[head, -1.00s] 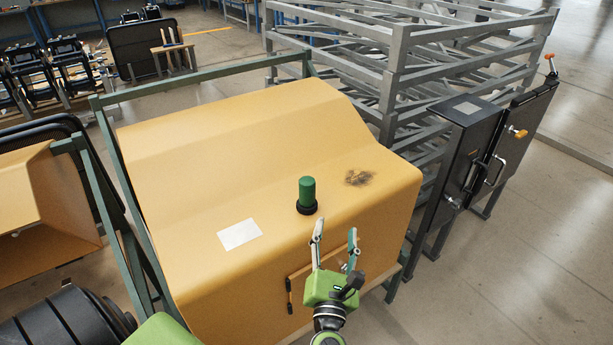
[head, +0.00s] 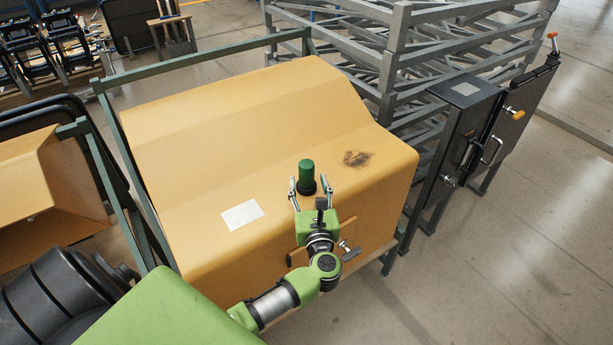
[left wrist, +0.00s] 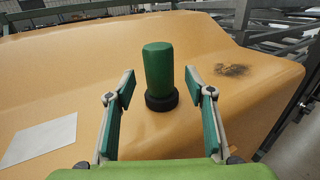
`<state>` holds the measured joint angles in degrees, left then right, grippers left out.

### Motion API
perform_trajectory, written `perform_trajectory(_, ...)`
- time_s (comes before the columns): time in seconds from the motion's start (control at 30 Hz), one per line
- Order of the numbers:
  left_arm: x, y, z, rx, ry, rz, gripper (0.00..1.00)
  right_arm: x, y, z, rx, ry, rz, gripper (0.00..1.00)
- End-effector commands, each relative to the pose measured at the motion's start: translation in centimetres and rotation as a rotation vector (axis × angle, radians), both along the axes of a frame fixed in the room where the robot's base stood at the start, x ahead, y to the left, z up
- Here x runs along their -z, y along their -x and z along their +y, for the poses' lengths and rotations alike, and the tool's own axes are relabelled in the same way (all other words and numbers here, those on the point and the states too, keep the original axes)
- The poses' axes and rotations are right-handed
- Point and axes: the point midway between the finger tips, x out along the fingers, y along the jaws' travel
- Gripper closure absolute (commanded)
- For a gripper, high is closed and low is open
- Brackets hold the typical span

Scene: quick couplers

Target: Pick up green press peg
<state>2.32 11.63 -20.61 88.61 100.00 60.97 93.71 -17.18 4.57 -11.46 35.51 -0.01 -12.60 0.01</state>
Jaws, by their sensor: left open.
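The green press peg (head: 306,172) stands upright in a black collar on top of the yellow housing (head: 215,145). In the left wrist view the peg (left wrist: 159,70) is centred ahead, between the lines of the two fingers. My left gripper (head: 308,187) is open, with its fingers around the near side of the peg's base. In the left wrist view the left gripper (left wrist: 160,95) shows a clear gap on both sides of the peg, and neither finger appears to touch it. My right gripper is not in view.
A white label (head: 242,214) and a dark smudge (head: 356,158) mark the yellow housing. A grey metal rack (head: 430,60) stands behind it. A black cabinet (head: 465,130) with handles stands at the right. The housing's top around the peg is clear.

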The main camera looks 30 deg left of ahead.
Motion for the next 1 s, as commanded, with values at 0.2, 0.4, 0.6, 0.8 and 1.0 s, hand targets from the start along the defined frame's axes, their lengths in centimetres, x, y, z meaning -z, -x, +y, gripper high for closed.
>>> perform_trajectory(0.2,-0.2,-2.3,2.1,0.0,-0.005,-0.001,0.51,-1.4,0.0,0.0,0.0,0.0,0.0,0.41)
perform_trajectory(0.4,0.1,-3.2,2.9,0.0,-0.002,-0.001,0.51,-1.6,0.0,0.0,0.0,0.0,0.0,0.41)
perform_trajectory(0.6,0.2,-3.2,2.9,0.0,-0.001,-0.002,0.54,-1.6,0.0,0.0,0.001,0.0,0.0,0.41)
perform_trajectory(0.8,0.2,-3.2,2.9,0.0,-0.001,-0.002,0.96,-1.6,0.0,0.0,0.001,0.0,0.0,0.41)
perform_trajectory(1.0,0.1,-3.2,2.9,0.0,-0.002,-0.002,0.96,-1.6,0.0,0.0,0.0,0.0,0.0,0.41)
